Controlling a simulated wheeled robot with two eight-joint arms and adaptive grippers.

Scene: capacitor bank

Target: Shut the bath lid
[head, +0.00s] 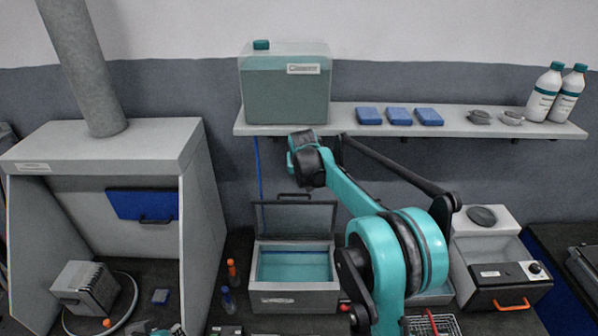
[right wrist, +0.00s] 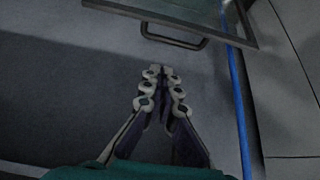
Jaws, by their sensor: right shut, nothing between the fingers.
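The bath (head: 294,297) is a grey box with teal liquid inside. Its lid (head: 256,217) stands open, raised upright at the back, with a dark handle (head: 294,196) on its top edge. My right arm reaches over from the right, its wrist above and just behind the lid; the fingers are hidden in the head view. In the right wrist view my right gripper (right wrist: 163,78) is shut and empty, with its tips a little apart from the lid's handle (right wrist: 174,41). The lid's edge (right wrist: 222,40) shows there too.
A shelf (head: 345,126) runs behind, with a teal tank (head: 285,88), blue blocks (head: 398,116) and white bottles (head: 545,92). A blue tube (right wrist: 240,110) hangs along the wall beside the lid. A fume hood (head: 205,190) stands left, a grey machine (head: 485,255) right.

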